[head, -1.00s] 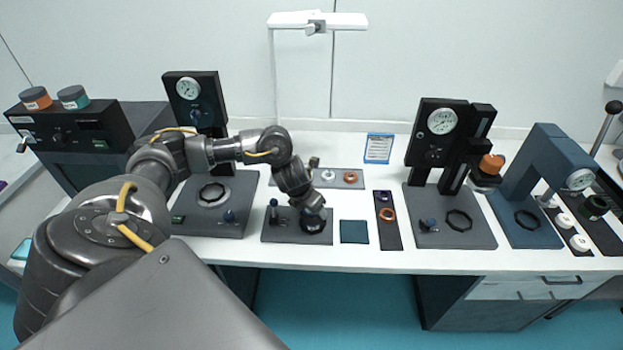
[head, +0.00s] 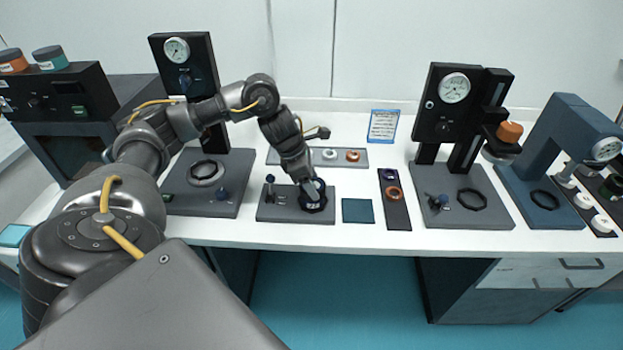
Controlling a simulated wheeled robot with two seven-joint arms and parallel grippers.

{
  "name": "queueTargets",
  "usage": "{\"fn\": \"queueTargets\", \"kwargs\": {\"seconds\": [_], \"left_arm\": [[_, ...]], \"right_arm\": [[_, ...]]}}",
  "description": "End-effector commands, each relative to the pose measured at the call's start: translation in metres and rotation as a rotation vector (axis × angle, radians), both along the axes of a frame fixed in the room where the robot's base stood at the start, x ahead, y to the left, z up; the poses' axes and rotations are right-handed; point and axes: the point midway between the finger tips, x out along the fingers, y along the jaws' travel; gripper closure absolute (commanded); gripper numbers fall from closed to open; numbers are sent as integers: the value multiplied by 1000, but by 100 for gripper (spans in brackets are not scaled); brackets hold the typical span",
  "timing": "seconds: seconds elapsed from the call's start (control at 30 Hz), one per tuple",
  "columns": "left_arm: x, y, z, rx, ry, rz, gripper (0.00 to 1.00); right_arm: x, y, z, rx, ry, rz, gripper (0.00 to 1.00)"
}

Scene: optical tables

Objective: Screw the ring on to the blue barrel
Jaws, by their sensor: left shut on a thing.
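The blue barrel (head: 319,199) stands in the fixture at the right end of a small grey plate (head: 281,214). It looks dark, with a blue edge and a pale mark low on its front. My left gripper (head: 308,187) points down at its top and is shut on what seems to be the ring. The fingers and wrist hide most of the ring, so I cannot tell how it sits on the barrel. My right gripper is not in view.
A dark strip (head: 397,217) to the right holds a purple ring (head: 387,174) and an orange ring (head: 393,193). A teal mat (head: 357,211) lies between. Gauge stands rise left (head: 177,50) and right (head: 453,87). The white table front edge is clear.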

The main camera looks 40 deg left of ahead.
Motion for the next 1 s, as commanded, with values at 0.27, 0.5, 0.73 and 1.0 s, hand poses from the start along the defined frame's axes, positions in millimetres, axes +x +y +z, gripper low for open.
{"fn": "queueTargets", "kwargs": {"seconds": [0.27,0.5,0.73,1.0], "left_arm": [[-2,-1,3,-3,13,-394,66],[-4,-2,-1,-4,16,-637,66],[-5,-2,-4,-5,15,-668,66],[-4,-1,-4,-3,13,-665,10]], "right_arm": [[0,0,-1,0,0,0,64],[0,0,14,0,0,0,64],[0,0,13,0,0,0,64],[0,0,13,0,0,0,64]]}}
